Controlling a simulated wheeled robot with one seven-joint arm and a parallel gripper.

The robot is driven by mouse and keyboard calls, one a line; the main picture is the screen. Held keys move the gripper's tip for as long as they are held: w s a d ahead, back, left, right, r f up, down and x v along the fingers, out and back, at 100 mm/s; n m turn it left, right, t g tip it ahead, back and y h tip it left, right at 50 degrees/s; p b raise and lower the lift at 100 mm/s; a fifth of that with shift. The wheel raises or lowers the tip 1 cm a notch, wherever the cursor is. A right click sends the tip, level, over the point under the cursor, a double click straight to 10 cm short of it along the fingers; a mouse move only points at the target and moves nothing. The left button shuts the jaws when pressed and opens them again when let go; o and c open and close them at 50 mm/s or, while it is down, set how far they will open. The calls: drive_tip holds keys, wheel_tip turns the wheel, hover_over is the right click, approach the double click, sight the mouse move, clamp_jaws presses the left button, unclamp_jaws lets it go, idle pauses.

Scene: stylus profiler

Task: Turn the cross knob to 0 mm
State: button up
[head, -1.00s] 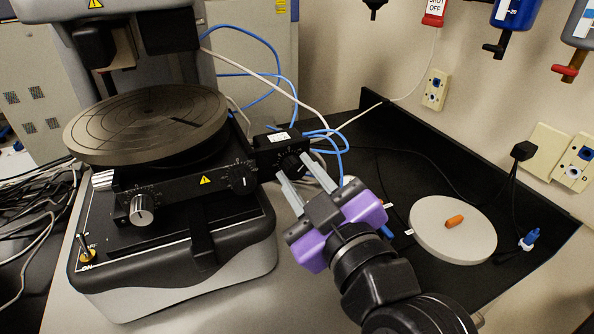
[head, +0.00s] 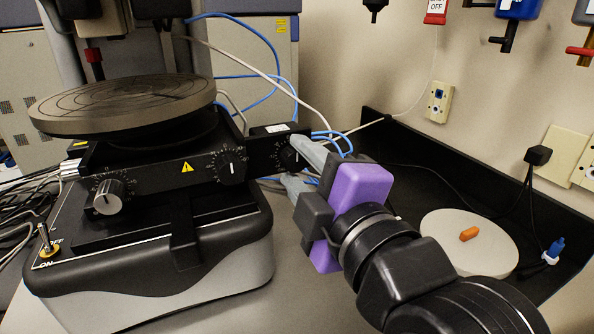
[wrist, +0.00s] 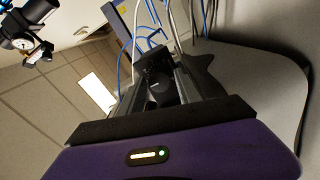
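The stage unit carries a dark knob at its right end (head: 291,158), a black knob with a white pointer (head: 231,166), and a silver-faced knob (head: 108,197) at front left. Their labels are too small to read, so I cannot tell which is the cross knob. My gripper (head: 292,160), with purple sides, is open at the right-end knob, one finger above and one below it in the head view. In the wrist view a dark round knob (wrist: 163,94) shows between the two fingers. I cannot tell whether they touch it. Its pointer is hidden.
The round grey stage (head: 130,108) overhangs the knob panel. Blue and white cables run behind the right-end knob. A toggle switch (head: 45,238) stands at front left. A white disc (head: 450,240) with an orange piece (head: 469,234) lies right of my arm.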

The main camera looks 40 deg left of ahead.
drive_tip(key=shift+o, duration=0.4)
drive_tip(key=shift+d, duration=0.25)
drive_tip(key=v, duration=0.7)
drive_tip(key=shift+s+d, duration=0.15)
drive_tip(key=shift+d, duration=0.05)
